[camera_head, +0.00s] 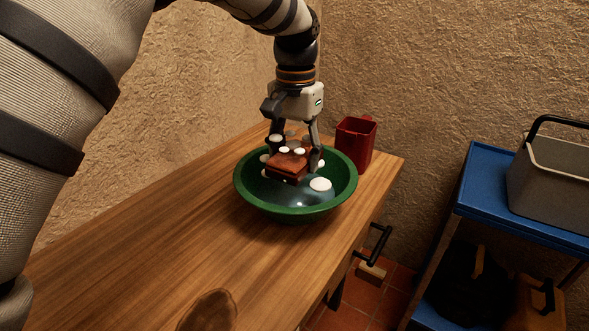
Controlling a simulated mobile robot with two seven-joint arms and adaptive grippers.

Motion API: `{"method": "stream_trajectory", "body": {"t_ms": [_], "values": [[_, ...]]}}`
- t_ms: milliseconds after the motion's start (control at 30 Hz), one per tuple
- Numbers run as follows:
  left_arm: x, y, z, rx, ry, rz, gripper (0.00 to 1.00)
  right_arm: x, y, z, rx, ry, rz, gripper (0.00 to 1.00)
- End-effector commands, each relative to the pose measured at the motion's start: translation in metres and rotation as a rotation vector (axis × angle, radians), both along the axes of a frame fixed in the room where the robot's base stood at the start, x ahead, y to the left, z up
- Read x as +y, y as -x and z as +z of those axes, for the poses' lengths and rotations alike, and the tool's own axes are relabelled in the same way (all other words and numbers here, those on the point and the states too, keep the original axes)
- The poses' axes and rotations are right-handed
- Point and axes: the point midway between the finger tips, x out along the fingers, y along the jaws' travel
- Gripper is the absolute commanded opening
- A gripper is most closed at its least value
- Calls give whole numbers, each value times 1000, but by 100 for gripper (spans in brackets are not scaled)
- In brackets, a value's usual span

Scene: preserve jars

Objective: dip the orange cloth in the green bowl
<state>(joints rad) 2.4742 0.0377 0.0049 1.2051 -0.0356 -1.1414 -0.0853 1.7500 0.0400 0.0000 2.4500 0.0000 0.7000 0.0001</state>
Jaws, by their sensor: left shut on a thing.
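The green bowl (263,200) stands on the wooden table and shows dark, bluish liquid inside with several white blobs like foam. The orange cloth (287,169) looks like a folded reddish-orange block with white blobs on top. My left gripper (297,158) points down over the bowl and is shut on the cloth. The cloth is inside the bowl's outline, low near the liquid; I cannot tell how deep it sits. The fingers partly hide the cloth's back. My right gripper is not in view.
A red pitcher (355,143) stands right behind the bowl, close to its rim. The table (150,240) is clear at the left and front. A blue shelf cart (490,185) with a grey bin (553,180) stands at the right, beyond a floor gap.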

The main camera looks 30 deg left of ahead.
Motion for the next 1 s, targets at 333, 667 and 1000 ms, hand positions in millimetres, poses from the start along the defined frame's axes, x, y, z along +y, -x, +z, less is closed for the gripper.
{"method": "stream_trajectory", "body": {"t_ms": [333,667,1000], "values": [[0,0,45,-2,0,0,25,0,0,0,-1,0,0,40],[0,0,70,1,0,0,25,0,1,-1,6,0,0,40],[0,0,70,1,0,0,25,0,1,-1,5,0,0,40]]}}
